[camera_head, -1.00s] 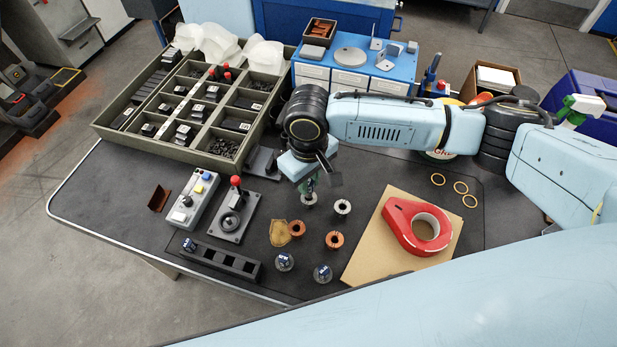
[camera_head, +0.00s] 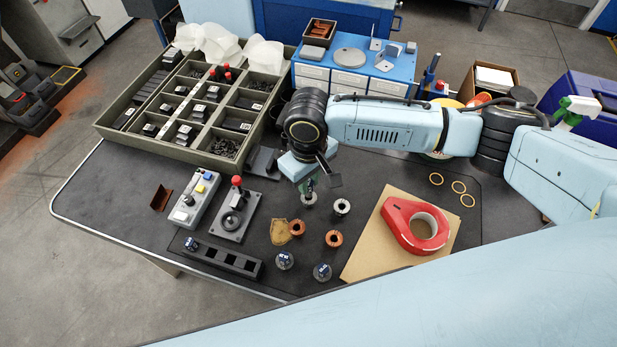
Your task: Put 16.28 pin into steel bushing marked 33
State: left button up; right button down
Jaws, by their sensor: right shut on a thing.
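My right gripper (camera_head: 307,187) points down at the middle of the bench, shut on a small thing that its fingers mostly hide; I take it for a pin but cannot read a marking. Directly beneath is a steel bushing (camera_head: 310,200); I cannot tell whether the held pin is inside it or just above. A second steel bushing (camera_head: 342,207) stands to the right. Two copper-coloured bushings, one (camera_head: 297,228) nearer left and one (camera_head: 334,239) nearer right, stand in front. No bushing number is readable. Blue-topped pins stand at the front (camera_head: 285,260) (camera_head: 322,272). My left gripper is out of view.
A dark rack (camera_head: 235,261) with a blue-topped pin (camera_head: 191,244) lies at front left. A control box (camera_head: 195,199) and joystick (camera_head: 233,217) are left. A divided tray (camera_head: 225,160) fills the back left.

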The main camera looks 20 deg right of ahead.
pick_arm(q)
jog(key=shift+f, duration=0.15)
pick_arm(e)
jog(key=shift+f, duration=1.8)
jog(key=c, duration=1.2)
grip_release()
jog(key=shift+c, duration=0.2)
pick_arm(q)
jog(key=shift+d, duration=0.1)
pick_arm(e)
notch_tip(320, 180, up, 6)
jog(key=shift+f+p, duration=0.1)
jog(key=shift+p, duration=0.4)
notch_tip(320, 180, up, 6)
jog(key=shift+r+p, duration=0.2)
jog(key=shift+p, duration=0.3)
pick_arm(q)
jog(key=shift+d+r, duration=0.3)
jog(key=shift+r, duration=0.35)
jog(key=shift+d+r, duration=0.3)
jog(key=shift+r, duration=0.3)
pick_arm(e)
jog(key=shift+r, duration=0.6)
